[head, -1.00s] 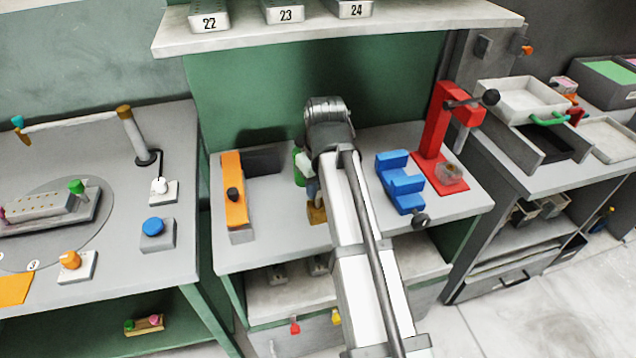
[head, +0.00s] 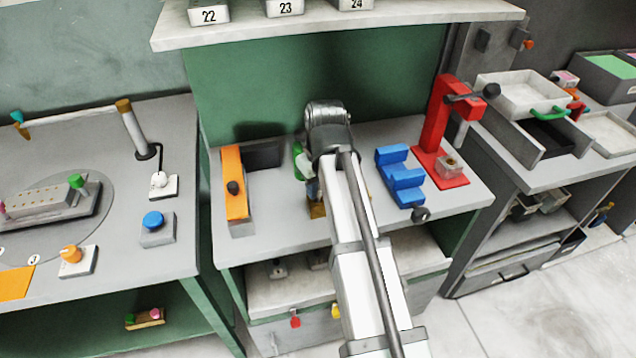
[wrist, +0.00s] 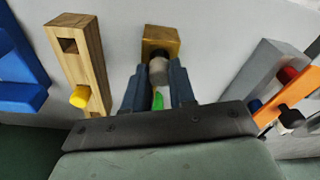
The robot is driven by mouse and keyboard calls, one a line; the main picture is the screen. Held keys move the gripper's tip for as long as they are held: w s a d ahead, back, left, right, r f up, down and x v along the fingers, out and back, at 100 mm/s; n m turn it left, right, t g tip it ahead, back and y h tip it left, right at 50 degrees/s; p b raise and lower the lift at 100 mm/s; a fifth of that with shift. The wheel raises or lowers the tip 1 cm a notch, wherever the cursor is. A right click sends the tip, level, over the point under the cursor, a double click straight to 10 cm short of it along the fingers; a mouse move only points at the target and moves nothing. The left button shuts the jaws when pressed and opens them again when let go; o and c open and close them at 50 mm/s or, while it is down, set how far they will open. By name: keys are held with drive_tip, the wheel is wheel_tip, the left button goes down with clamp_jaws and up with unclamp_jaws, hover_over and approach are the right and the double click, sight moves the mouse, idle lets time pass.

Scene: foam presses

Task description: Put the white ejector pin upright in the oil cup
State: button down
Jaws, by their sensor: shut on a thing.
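My gripper (wrist: 158,82) points at a small brass-coloured block (wrist: 160,42) with a dark top opening, which looks like the oil cup. Its two dark blue fingers are shut on a pale grey, round piece (wrist: 158,70), which looks like the white ejector pin. A bright green bit shows between the fingers below it. The pin's far end meets the block's near side in the picture; I cannot tell whether it is inside. In the head view my arm hides the pin and most of the gripper; the brass block (head: 317,210) shows beside the arm.
A wooden block with a yellow knob (wrist: 80,97) stands left of the gripper in the wrist view. An orange and grey fixture (head: 235,190) is left of the arm in the head view. A blue stepped block (head: 402,180) and a red press (head: 436,130) stand right.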

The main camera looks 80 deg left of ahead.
sight(322, 204)
drive_tip(key=shift+f, duration=0.35)
drive_tip(key=c, duration=0.8)
unclamp_jaws()
drive_tip(key=shift+c, duration=0.2)
wheel_tip(322, 204, up, 14)
drive_tip(key=d, duration=0.1)
drive_tip(key=shift+w+d+f, duration=0.15)
drive_tip(key=shift+w+d, duration=0.15)
